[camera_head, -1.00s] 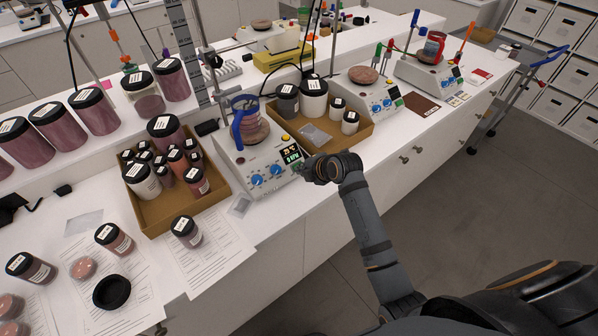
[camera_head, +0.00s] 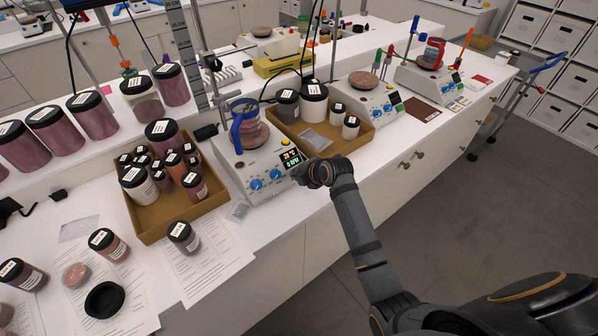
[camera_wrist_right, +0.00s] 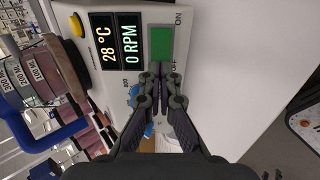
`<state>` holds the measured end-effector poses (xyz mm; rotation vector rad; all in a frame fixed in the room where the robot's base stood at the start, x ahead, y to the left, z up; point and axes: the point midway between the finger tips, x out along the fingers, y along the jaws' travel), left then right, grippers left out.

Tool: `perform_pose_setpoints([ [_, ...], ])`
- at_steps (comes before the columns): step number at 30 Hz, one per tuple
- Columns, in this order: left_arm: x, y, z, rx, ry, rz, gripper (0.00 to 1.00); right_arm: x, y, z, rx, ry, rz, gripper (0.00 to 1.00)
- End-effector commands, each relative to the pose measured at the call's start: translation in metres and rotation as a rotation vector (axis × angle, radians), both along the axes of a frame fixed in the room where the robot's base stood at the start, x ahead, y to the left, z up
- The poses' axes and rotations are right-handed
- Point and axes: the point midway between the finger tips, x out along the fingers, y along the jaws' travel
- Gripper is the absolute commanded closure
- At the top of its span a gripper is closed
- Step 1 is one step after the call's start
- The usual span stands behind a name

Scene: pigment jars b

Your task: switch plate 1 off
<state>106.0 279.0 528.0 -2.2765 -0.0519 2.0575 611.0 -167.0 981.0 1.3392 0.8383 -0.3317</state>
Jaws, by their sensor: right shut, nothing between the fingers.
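The nearest hot plate (camera_head: 262,178) is a white stirrer plate with blue knobs, carrying a beaker (camera_head: 248,128) with a blue handle. I see no number on it. In the right wrist view its display (camera_wrist_right: 116,42) reads 28 °C and 0 RPM. Beside the display is a green switch (camera_wrist_right: 162,43) with an ON label near it. My right gripper (camera_head: 306,174) is at the plate's front right corner. In the right wrist view its fingertips (camera_wrist_right: 162,72) are together and empty, at the lower edge of the green switch; I cannot tell whether they touch it. My left gripper is out of view.
A cardboard tray of small jars (camera_head: 155,222) stands left of the plate, another tray (camera_head: 352,143) to its right. Two more hot plates (camera_head: 368,104) (camera_head: 428,80) stand farther along the bench. Loose jars and papers lie at the front left.

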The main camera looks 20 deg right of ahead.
Motion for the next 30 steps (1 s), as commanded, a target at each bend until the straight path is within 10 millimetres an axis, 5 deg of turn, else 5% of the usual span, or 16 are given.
perform_pose_setpoints([
  [8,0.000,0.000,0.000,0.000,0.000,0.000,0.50,0.002,0.001,-0.002,0.000,0.001,0.000,1.00],
  [20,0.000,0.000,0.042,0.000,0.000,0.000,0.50,-0.023,-0.008,0.027,-0.001,0.003,0.000,1.00],
  [30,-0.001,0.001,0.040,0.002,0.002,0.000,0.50,-0.039,-0.015,0.039,-0.002,-0.001,0.001,1.00],
])
